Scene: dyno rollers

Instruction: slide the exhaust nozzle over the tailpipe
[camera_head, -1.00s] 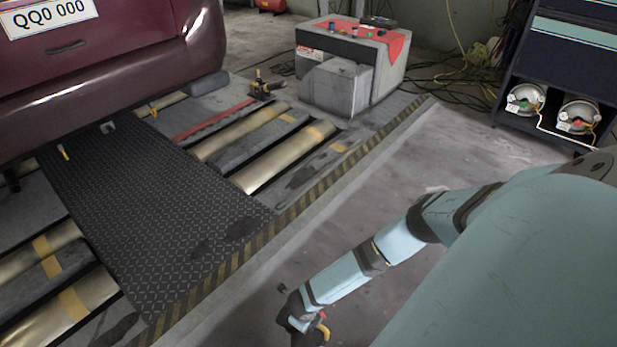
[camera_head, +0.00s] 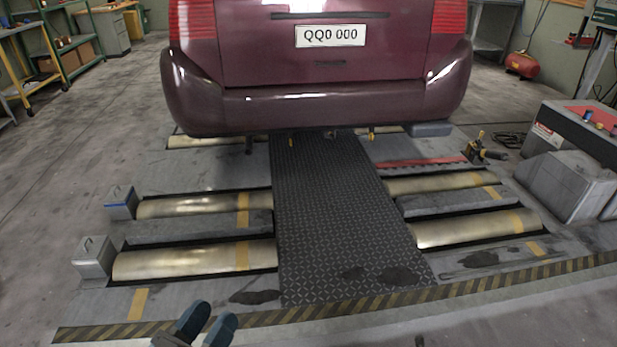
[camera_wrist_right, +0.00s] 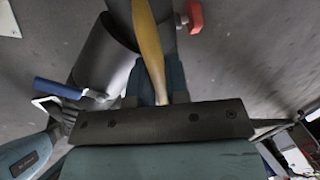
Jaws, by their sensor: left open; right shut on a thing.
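My left gripper (camera_head: 200,328) is at the bottom edge of the head view, open and empty, well short of the car. In the right wrist view my right gripper (camera_wrist_right: 158,88) is shut on a yellow handle. The handle appears to belong to the exhaust nozzle (camera_wrist_right: 108,58), a wide grey tube beside it with a blue lever. The nozzle's mouth is not clearly visible. The right gripper is outside the head view.
The maroon car (camera_head: 320,75) stands over the roller bed, with brass rollers (camera_head: 195,260) on both sides of a dark tread plate (camera_head: 340,220). A striped edge (camera_head: 300,315) crosses the front. Grey boxes (camera_head: 95,258) stand left; a grey cabinet (camera_head: 570,180) stands right.

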